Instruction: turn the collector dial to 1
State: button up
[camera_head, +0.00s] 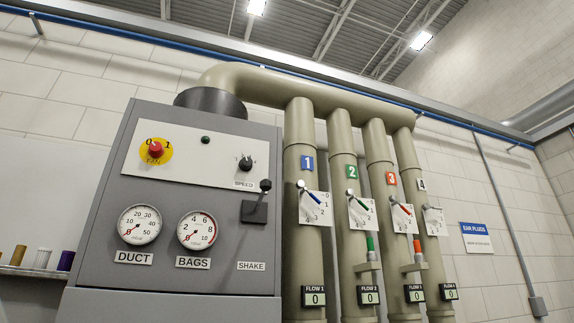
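A grey collector cabinet (122,205) stands at the left with a white control panel. On the panel is a red FAN knob (155,149) on a yellow disc marked 0 and 1; which mark it points to is too small to tell. A black SPEED knob (246,163) sits at the panel's right, its marks and setting too small to read. Two round gauges, DUCT (140,224) and BAGS (197,230), have needles near the low end. My gripper is not in view.
A black SHAKE lever (262,202) sticks out at the cabinet's right. Several numbered beige pipes (300,255) with small levers and FLOW displays reading 0 stand beside it. A shelf with small cans (42,258) is at the lower left.

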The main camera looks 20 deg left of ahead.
aim_at(246, 163)
jog(key=z, duration=0.05)
jog(key=k, duration=0.6)
jog(key=u, duration=0.75)
jog(key=i, duration=0.45)
